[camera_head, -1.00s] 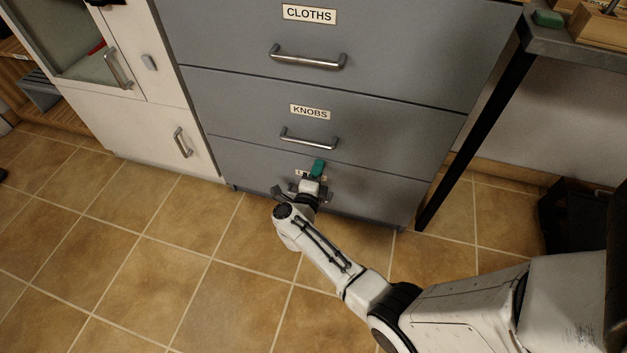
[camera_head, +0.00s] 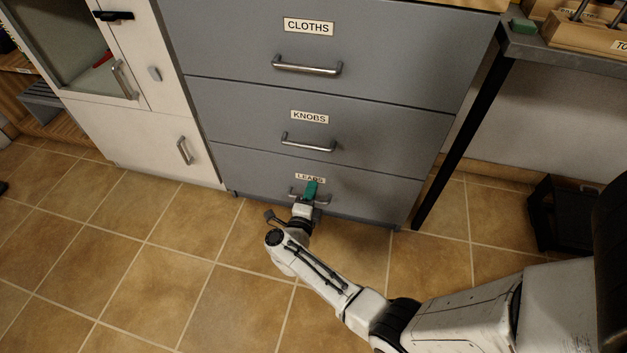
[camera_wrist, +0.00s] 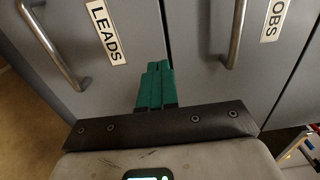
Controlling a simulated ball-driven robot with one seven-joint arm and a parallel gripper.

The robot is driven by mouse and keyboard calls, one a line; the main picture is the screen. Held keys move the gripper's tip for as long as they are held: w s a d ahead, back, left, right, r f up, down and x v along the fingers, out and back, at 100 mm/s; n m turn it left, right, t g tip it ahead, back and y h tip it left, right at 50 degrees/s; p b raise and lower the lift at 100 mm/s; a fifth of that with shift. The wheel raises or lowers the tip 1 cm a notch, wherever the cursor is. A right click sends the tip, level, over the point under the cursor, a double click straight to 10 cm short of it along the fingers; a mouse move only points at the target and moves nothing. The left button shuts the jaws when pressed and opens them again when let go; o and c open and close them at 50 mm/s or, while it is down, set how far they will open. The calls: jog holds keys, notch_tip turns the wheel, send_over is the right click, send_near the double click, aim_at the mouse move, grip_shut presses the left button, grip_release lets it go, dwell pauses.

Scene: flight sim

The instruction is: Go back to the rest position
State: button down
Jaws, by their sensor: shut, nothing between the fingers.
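My gripper (camera_head: 311,190) is at the bottom drawer of the grey cabinet, its green fingers in front of the drawer face. In the wrist view the green fingers (camera_wrist: 156,84) are close together with nothing between them. The bottom drawer, labelled LEADS (camera_head: 310,178), looks closed. Its handle (camera_wrist: 52,48) shows in the wrist view to the left of the fingers, apart from them. My arm reaches forward and low from the right.
Above are the drawers labelled KNOBS (camera_head: 310,116) and CLOTHS (camera_head: 309,26), both closed. A white cupboard (camera_head: 150,140) stands at left. A workbench (camera_head: 570,55) with a dark leg is at right, a black bin (camera_head: 562,215) beneath it. Tiled floor (camera_head: 130,265) is open at left.

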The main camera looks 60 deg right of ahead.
jog(key=p+v, duration=0.2)
jog(key=v, duration=0.4)
jog(key=shift+a, duration=0.3)
jog(key=w+a+r+n+t+y, duration=0.75)
jog(key=w+n+t+y, duration=0.3)
jog(key=n, duration=0.35)
jog(key=s+a+n+g+y, duration=0.3)
jog(key=s+a+n+y, duration=0.2)
jog(key=a+n+y, duration=0.6)
jog(key=s+d+n+g+h, duration=0.25)
jog(key=s+g, duration=0.35)
jog(key=s, duration=0.7)
jog(key=s+d+n+g+h, duration=0.2)
jog(key=s+d+n+g, duration=0.3)
jog(key=s, duration=0.7)
notch_tip(320, 180, up, 34)
jog(key=a+g+p, duration=0.1)
jog(key=p, duration=3.1)
jog(key=shift+s+f+m+g, duration=0.2)
jog(key=shift+s+m+g, duration=0.15)
jog(key=shift+s+m, duration=0.1)
